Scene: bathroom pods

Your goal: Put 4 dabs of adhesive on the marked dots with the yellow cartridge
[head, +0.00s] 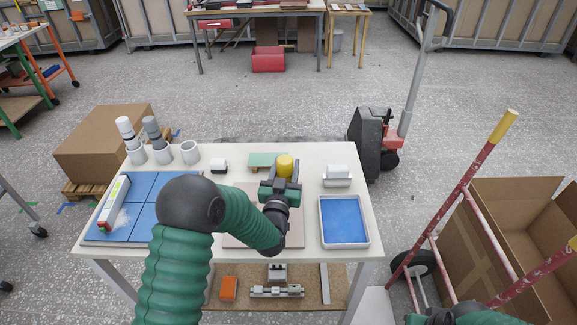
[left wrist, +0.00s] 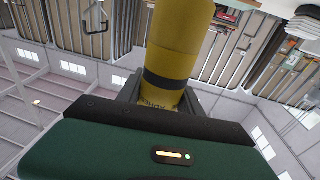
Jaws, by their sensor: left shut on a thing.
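My left gripper (head: 282,183) is shut on the yellow cartridge (head: 285,166), above the far middle of the white table. In the left wrist view the yellow cartridge (left wrist: 180,45) stands out between the jaws, with a dark band round it. A pale tan board (head: 296,228) lies beneath my left arm and is partly hidden by it. I cannot make out marked dots on it. A white-topped cartridge (head: 125,128) and a grey one (head: 151,128) stand in cup holders at the far left. A third holder (head: 190,152) is empty. My right gripper does not show.
A blue tiled panel (head: 143,190) with a white-and-yellow level tool (head: 114,203) lies at the left. A blue-lined tray (head: 322,230) and a white block (head: 337,174) are at the right. A green strip (head: 258,159) and a small black-and-white block (head: 219,166) sit at the back.

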